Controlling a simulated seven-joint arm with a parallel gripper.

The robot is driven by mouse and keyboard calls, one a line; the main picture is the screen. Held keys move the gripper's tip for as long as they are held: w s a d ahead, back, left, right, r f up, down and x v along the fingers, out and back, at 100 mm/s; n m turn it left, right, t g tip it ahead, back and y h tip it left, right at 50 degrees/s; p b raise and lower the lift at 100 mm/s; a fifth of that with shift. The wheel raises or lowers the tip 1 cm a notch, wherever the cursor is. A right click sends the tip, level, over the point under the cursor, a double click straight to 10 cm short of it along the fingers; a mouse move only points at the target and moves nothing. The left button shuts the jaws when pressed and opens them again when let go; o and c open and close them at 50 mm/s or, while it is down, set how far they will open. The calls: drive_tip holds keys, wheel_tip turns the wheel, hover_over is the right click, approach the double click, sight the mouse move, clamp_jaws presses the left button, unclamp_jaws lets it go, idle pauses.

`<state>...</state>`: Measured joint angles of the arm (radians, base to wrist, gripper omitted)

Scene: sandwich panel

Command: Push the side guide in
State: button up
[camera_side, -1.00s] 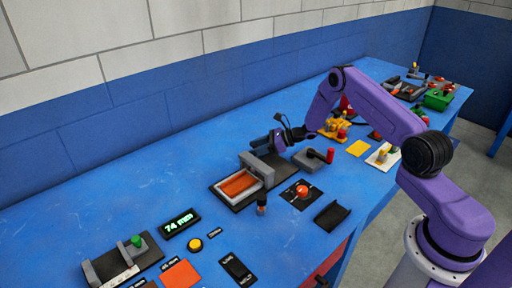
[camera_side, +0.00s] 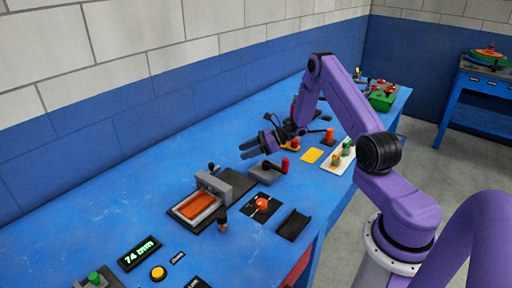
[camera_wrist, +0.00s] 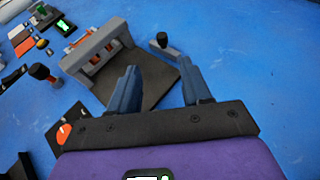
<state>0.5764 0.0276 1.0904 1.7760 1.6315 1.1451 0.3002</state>
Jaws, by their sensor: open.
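The fixture has a black base plate (camera_side: 178,212), a white-rimmed tray with an orange panel (camera_side: 196,205) and a grey bridge (camera_side: 227,184). A small grey bar with a black knob (camera_wrist: 163,46) lies at the plate's far edge in the wrist view; it looks like the side guide. Its knob (camera_side: 211,167) shows behind the bridge in the side view. My gripper (camera_side: 252,149) is open and empty, above and right of the bridge. In the wrist view its fingers (camera_wrist: 158,92) stand apart over the plate's bare end, short of the bar and touching nothing visible.
A black-topped post (camera_side: 222,223) stands at the tray's front. A grey block with a red-knobbed lever (camera_side: 268,172) is right of the fixture, below my gripper. An orange knob on a black plate (camera_side: 262,204) and a black holder (camera_side: 293,224) lie in front. Blue table behind is clear.

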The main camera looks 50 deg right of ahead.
drive_tip(key=shift+v, duration=1.7)
drive_tip(key=s+a+r+n+g, duration=0.55)
drive_tip(key=s+a+n, duration=0.2)
drive_tip(key=a, duration=0.45)
drive_tip(key=s+a+r+n+g, duration=0.4)
drive_tip(key=s+a+n+g, duration=0.25)
drive_tip(key=a+n, duration=0.35)
drive_tip(key=s+r+n+t+h, duration=0.1)
drive_tip(key=s+r+n+h, duration=0.2)
drive_tip(key=s+n, duration=0.8)
drive_tip(key=s+r+n+t+h, duration=0.1)
drive_tip(key=s+r+n+h, duration=0.2)
drive_tip(key=s+n+h, duration=0.3)
drive_tip(key=s+n, duration=0.5)
drive_tip(key=shift+a+t, duration=0.3)
drive_tip(key=shift+a, duration=0.1)
